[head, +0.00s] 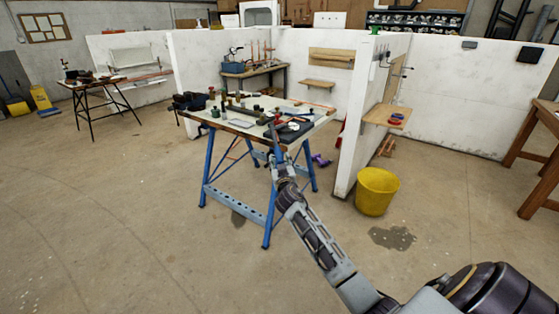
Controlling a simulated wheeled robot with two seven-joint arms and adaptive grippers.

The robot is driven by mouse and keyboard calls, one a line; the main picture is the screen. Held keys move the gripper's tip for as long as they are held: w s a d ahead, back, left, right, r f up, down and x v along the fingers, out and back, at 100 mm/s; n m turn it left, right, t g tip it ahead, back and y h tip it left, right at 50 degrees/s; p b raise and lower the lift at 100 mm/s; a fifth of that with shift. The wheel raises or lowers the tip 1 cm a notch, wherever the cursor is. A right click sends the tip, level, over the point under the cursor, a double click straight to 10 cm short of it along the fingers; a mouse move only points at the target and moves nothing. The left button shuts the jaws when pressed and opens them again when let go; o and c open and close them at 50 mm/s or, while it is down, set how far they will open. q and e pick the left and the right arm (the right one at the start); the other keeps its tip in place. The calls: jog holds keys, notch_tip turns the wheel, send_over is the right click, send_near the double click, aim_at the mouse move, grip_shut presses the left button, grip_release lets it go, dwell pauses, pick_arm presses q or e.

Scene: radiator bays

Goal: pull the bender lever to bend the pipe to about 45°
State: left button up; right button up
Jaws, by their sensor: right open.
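A blue-legged workbench (232,122) stands in the middle of the head view with tools and fittings on its top. A long dark tool (238,110) lies across the top; the bender, its lever and the pipe are too small here to tell apart for sure. My right arm reaches in from the lower right. My right gripper (272,127) is at the bench's front edge, open, by the dark items; whether it touches anything is unclear. My left gripper is not in view.
A dark vise-like tool (189,101) sits at the bench's left end. A dark tray (291,130) lies at its right front. A yellow bucket (377,191) stands on the floor at right, beside a white partition (352,140).

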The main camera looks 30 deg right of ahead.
jog(key=shift+x, duration=1.15)
jog(key=shift+c, duration=0.4)
grip_shut()
